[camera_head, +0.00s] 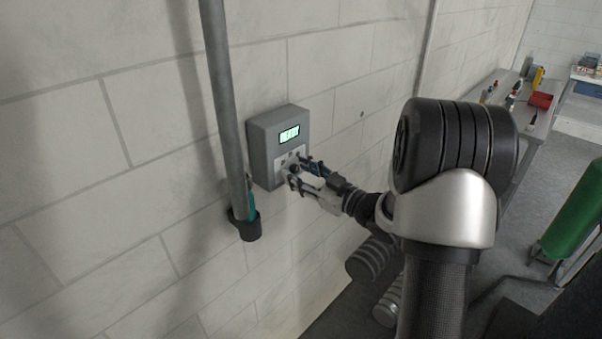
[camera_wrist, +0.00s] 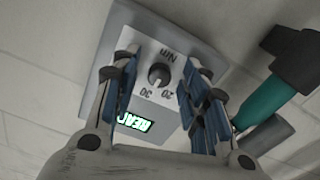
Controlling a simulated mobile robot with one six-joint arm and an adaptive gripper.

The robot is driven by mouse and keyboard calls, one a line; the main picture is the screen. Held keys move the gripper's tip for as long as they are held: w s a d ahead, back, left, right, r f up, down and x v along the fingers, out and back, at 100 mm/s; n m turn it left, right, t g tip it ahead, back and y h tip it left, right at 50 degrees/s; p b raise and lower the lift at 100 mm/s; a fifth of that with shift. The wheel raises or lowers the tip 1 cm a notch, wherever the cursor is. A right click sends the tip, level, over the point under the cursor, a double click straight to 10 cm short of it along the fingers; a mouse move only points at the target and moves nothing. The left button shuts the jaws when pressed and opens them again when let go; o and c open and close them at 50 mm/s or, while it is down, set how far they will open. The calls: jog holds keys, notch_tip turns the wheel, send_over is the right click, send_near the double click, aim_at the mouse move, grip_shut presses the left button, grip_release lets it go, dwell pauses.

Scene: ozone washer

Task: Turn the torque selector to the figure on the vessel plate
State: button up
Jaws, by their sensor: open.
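A grey wall box (camera_head: 258,140) carries a lit green display (camera_head: 289,134) that appears to read READY. In the wrist view, the torque selector (camera_wrist: 158,75) is a small dark round knob on the box's light face plate (camera_wrist: 143,55). The markings Nm, 20 and 30 stand around it, upside down in the picture. I cannot tell which figure its pointer faces. My gripper (camera_head: 297,172) is at the lower front of the box. In the wrist view its open blue-padded fingers (camera_wrist: 158,68) stand on either side of the knob, apart from it. No vessel plate is visible.
A tool with a teal grip (camera_wrist: 262,102) sits in a dark holder (camera_head: 247,228) beside the box, close to my gripper. A grey vertical pole (camera_head: 222,90) rises above the holder. A bench (camera_head: 530,110) with tools stands at the far right, near a green cylinder (camera_head: 575,220).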

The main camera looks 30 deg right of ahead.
jog(key=v, duration=1.2)
jog(key=shift+w, duration=0.1)
jog(key=s+a+m+g+h+b, duration=0.1)
jog(key=s+a+m+g+h, duration=0.5)
jog(key=s+a+g, duration=0.6)
jog(key=s+a+m, duration=0.1)
jog(key=s+a, duration=0.7)
jog(key=s, duration=0.3)
jog(key=shift+a+b, duration=0.25)
jog(key=shift+b, duration=0.05)
